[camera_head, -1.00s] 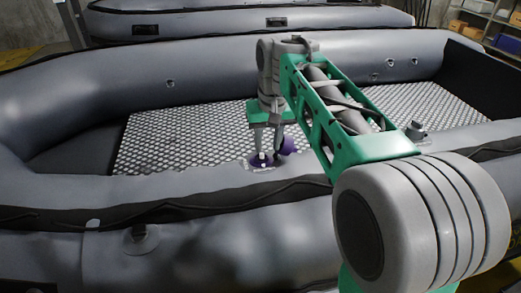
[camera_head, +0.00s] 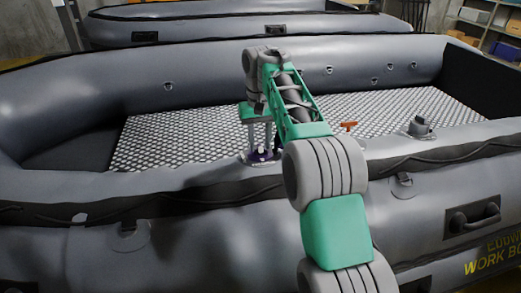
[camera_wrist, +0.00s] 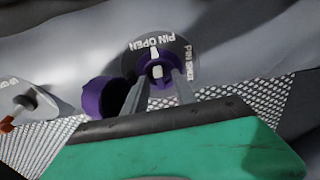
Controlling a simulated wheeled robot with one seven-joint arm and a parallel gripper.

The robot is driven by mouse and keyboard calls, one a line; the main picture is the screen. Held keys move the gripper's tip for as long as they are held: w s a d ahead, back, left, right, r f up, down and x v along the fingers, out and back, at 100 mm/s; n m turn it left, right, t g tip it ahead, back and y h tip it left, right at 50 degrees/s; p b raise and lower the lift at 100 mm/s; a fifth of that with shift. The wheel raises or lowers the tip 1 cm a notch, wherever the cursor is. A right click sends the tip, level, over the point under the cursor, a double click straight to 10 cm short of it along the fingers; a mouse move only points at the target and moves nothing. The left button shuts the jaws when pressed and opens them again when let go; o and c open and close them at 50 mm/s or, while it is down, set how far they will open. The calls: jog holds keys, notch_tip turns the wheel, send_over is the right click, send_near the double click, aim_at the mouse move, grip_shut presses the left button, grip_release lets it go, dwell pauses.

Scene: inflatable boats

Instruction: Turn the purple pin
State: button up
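The purple pin (camera_wrist: 146,70) sits on a grey round plate on the boat's tube, with white marks on its top. In the wrist view these marks line up roughly toward the "PIN OPEN" lettering; "PIN SHUT" is at the right. The pin also shows in the head view (camera_head: 262,156), below my gripper (camera_head: 261,147). In the wrist view my gripper's (camera_wrist: 159,86) fingers are apart, one on each side of the pin. I cannot tell whether they touch it. A loose-looking purple cap (camera_wrist: 105,97) lies beside the plate, left of the fingers.
A grey valve fitting (camera_head: 419,127) and an orange handle (camera_head: 348,125) are to the right on the boat. The patterned deck (camera_head: 180,135) behind is bare. A second boat (camera_head: 240,24) and shelves (camera_head: 485,20) stand at the back.

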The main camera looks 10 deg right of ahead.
jog(key=shift+c, duration=0.3)
grip_shut()
dwell(0.3)
